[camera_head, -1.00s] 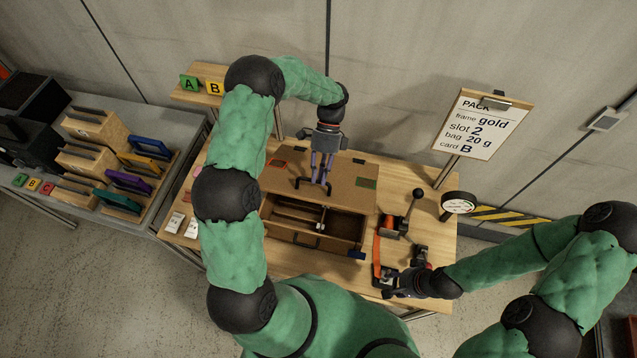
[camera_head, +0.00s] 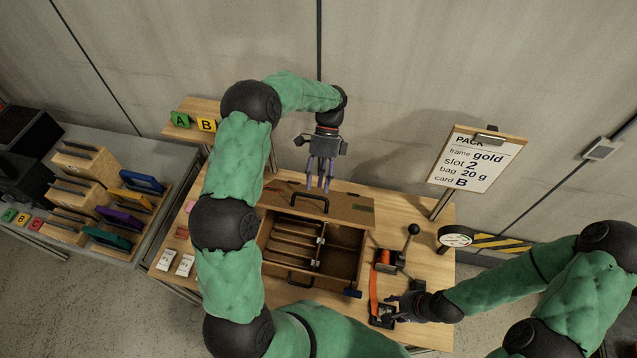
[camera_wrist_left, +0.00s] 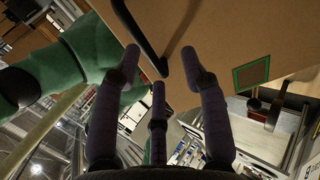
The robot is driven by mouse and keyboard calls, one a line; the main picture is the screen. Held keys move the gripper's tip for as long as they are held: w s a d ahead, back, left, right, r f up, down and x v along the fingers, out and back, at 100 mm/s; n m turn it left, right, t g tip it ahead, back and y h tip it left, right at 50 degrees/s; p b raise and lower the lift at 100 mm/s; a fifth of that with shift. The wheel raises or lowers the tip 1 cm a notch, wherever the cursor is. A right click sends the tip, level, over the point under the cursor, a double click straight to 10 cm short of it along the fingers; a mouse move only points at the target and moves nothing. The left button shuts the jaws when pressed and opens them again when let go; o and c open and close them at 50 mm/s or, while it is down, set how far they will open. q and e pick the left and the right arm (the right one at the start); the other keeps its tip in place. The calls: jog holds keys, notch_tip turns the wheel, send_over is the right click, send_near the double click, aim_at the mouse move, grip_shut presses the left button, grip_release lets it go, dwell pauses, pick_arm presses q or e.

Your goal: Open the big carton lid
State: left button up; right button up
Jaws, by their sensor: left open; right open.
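The big carton (camera_head: 313,287) stands on the wooden table with its top open, showing divided compartments inside. Its brown cardboard lid (camera_head: 345,208) is tilted up at the back and looks foreshortened. A black handle (camera_head: 310,207) is on the lid. My left gripper (camera_head: 318,186) is open, fingers down, just behind the handle. In the left wrist view, the handle (camera_wrist_left: 143,38) lies across the picture between the open fingertips (camera_wrist_left: 160,60); I cannot tell whether they touch. My right gripper (camera_head: 388,312) is open, low at the table's front right, by a black device (camera_head: 383,322).
An orange strip (camera_head: 374,285) and a black-knobbed lever (camera_head: 412,230) are right of the carton. A sign (camera_head: 475,160) and a round dial (camera_head: 455,237) stand at the right. White cards (camera_head: 185,264) lie left of the carton.

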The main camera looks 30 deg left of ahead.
pick_arm(q)
jog(key=s+r+v, duration=0.1)
jog(key=v, duration=0.9)
jog(key=shift+w+r, duration=0.2)
jog(key=shift+r, duration=0.15)
pick_arm(e)
jog(key=shift+s, duration=0.2)
pick_arm(q)
jog(key=shift+d, duration=0.1)
